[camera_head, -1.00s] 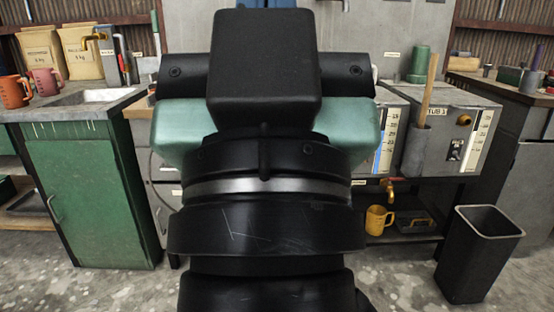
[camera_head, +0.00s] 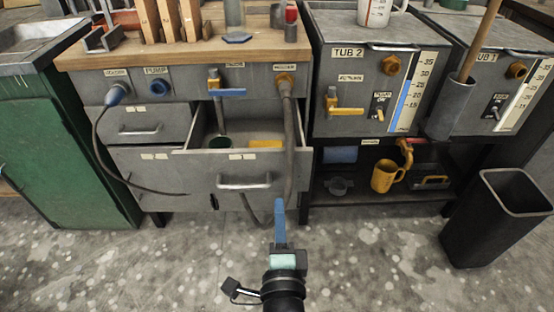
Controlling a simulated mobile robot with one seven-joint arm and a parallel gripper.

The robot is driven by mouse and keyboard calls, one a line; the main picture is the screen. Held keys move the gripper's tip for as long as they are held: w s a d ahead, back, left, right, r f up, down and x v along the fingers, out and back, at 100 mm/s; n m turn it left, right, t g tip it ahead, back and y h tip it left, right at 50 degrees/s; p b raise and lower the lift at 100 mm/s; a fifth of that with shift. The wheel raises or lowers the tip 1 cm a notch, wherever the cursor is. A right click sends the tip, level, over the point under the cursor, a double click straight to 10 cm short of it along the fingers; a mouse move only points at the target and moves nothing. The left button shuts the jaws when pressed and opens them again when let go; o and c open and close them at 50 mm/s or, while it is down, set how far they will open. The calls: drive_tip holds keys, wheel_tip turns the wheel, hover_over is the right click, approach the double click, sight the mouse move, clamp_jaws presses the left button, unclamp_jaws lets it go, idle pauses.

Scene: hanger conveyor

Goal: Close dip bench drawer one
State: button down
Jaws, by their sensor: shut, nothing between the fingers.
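The dip bench (camera_head: 180,90) is a grey cabinet with a wooden top. One of its drawers (camera_head: 215,179) stands pulled out, with a bar handle on its front. A green round thing (camera_head: 220,142) and a yellow thing (camera_head: 265,144) lie inside it. My gripper (camera_head: 280,208) has blue fingers, is shut and empty, and shows in front of the bench, just right of and below the drawer handle. I cannot tell whether it touches anything.
A closed drawer (camera_head: 165,118) is at the left of the bench. A dark hose (camera_head: 289,140) hangs across the open drawer's right end. Tub 2 (camera_head: 345,60) and a shelf with a yellow mug (camera_head: 387,176) are to the right. A black bin (camera_head: 490,225) stands on the floor.

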sight(276, 153)
drive_tip(key=w, duration=1.3)
drive_tip(key=shift+r, duration=0.1)
drive_tip(key=shift+w, duration=0.15)
